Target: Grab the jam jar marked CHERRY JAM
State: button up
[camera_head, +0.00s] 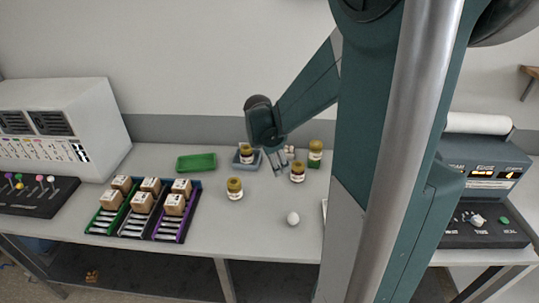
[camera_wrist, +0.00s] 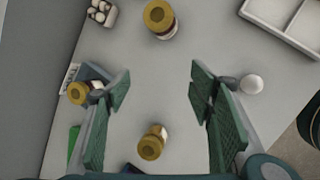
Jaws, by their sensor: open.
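Several jars with yellow-brown lids stand on the table, and I cannot read their labels to tell which is CHERRY JAM. One jar (camera_head: 235,188) stands at the front; in the wrist view a jar (camera_wrist: 151,143) stands low between my fingers' bases, apart from them. Another jar (camera_head: 297,171) stands right of my gripper; a jar also shows at the top of the wrist view (camera_wrist: 158,18). A green-sided jar (camera_head: 315,153) is farther back. One jar (camera_head: 246,153) sits in a blue tray. My gripper (camera_head: 277,165) is open and empty above the table; its fingers spread wide (camera_wrist: 160,80).
A green tray (camera_head: 196,162) lies left of the blue tray (camera_head: 238,163). A rack of small boxes (camera_head: 121,231) stands left. A white ball (camera_head: 293,218) lies near the front. An egg carton (camera_wrist: 102,12) is at the back. Table between the front jar and ball is clear.

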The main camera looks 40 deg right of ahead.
aim_at(298, 165)
jog(key=d+f+n+p, duration=0.1)
jog(key=d, duration=0.2)
jog(key=d+n+g+p, duration=0.1)
jog(key=d, duration=0.2)
jog(key=s+d+f+n+p, duration=0.1)
jog(key=d, duration=0.2)
jog(key=shift+d+f+g, duration=0.2)
jog(key=shift+f+g, duration=0.15)
jog(key=shift+g, duration=0.05)
jog(key=shift+f, duration=0.15)
jog(key=shift+x, duration=1.2)
jog(key=shift+d, duration=0.1)
jog(key=shift+x, duration=2.6)
jog(key=shift+w+d, duration=0.1)
jog(key=shift+w, duration=0.1)
jog(key=c, duration=1.1)
